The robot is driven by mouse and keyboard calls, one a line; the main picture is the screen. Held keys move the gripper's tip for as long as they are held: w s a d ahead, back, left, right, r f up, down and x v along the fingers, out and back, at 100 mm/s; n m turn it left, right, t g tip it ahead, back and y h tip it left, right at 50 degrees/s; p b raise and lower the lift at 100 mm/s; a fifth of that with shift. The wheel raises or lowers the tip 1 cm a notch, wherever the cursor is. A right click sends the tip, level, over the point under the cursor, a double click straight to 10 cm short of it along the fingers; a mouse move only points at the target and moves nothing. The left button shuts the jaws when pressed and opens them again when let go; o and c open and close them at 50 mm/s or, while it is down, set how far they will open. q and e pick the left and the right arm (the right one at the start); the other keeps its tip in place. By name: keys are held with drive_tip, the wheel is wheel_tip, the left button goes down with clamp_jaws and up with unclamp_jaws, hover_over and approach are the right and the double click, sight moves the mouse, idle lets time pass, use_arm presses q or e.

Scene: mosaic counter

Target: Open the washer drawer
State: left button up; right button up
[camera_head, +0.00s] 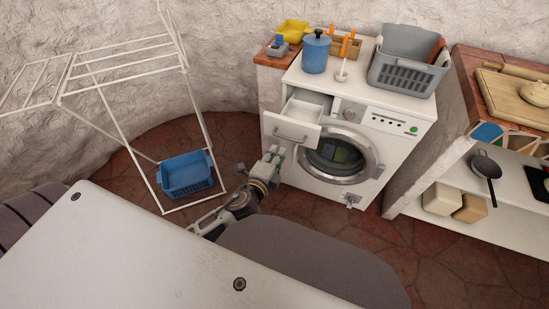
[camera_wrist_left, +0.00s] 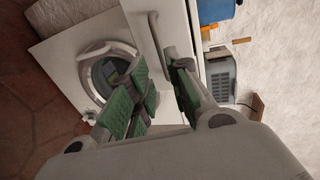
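The white washer (camera_head: 398,130) has its drawer (camera_head: 291,132) at the upper left, pulled out, with the hollow inside showing. The drawer handle (camera_head: 290,138) is a bar on its front. My left gripper (camera_head: 275,153) is just below and left of the drawer front. In the left wrist view, my left gripper's (camera_wrist_left: 160,72) green-padded fingers are apart, with a gap between them. The handle (camera_wrist_left: 155,32) shows beyond the fingertips, its lower end close to the right finger. Whether they touch is unclear. My right gripper is not in view.
The round washer door (camera_head: 338,154) is closed below the drawer. A blue pot (camera_head: 316,53) and grey basket (camera_head: 408,62) stand on top. A white drying rack (camera_head: 121,122) and blue basket (camera_head: 186,174) are at left. A shelf unit (camera_head: 472,207) stands at right.

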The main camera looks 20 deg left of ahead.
use_arm(q)
drive_tip(key=shift+s+r, duration=0.15)
drive_tip(key=shift+s, duration=0.5)
